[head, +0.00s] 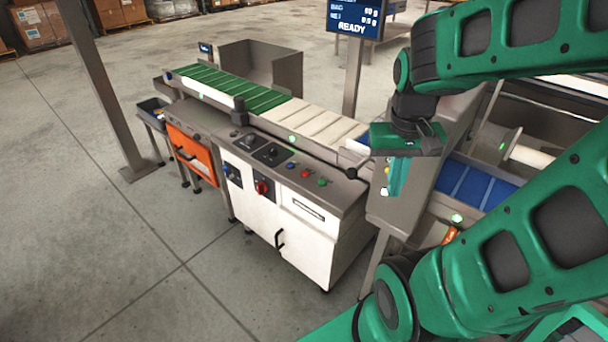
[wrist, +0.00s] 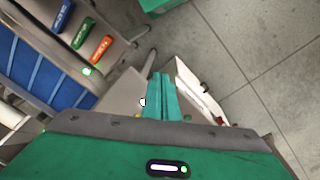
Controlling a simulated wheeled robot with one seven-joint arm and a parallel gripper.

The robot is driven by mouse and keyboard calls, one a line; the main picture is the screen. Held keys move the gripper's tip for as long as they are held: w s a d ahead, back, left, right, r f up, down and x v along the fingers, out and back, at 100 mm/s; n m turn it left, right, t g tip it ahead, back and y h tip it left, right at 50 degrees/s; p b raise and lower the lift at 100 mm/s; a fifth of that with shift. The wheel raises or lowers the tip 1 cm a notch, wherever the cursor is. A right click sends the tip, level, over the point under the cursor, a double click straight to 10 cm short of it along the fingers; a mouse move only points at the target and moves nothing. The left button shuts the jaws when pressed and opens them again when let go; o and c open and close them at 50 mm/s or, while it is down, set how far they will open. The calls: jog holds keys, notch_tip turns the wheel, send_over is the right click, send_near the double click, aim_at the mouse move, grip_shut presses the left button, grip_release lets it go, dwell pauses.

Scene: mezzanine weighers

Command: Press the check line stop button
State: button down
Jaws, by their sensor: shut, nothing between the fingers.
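A grey control panel (head: 345,190) with a blue button (head: 290,165), a red button (head: 305,173) and a green button (head: 322,181) sits along the front of the conveyor line. No button label is readable, so I cannot tell for certain which is the check line stop. My gripper (head: 393,190) is to the right of these buttons, in front of a grey housing. In the wrist view its teal fingers (wrist: 161,98) are together and hold nothing. The fingers appear apart from the buttons. The wrist view hides much of what lies below the gripper body.
A red rotary switch (head: 262,187) is on the white cabinet (head: 285,225). A dark lever knob (head: 351,173) stands between the buttons and my gripper. Blue, green and orange labelled tabs (wrist: 82,32) show in the wrist view. A screen (head: 355,18) reads READY. Floor in front is clear.

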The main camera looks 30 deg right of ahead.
jog(key=w+d+f+t+h, duration=0.1)
jog(key=w+d+f, duration=0.1)
jog(key=w, duration=0.3)
jog(key=w+d+f, duration=0.1)
jog(key=w+f, duration=0.1)
jog(key=w, duration=0.3)
jog(key=m+t+y, duration=0.2)
jog(key=m+t, duration=0.1)
jog(key=t, duration=0.5)
send_over(307, 175)
notch_tip(307, 175, down, 8)
jog(key=shift+w+f, duration=0.1)
jog(key=shift+f, duration=4.4)
jog(key=shift+f, duration=0.75)
jog(key=shift+r, duration=0.85)
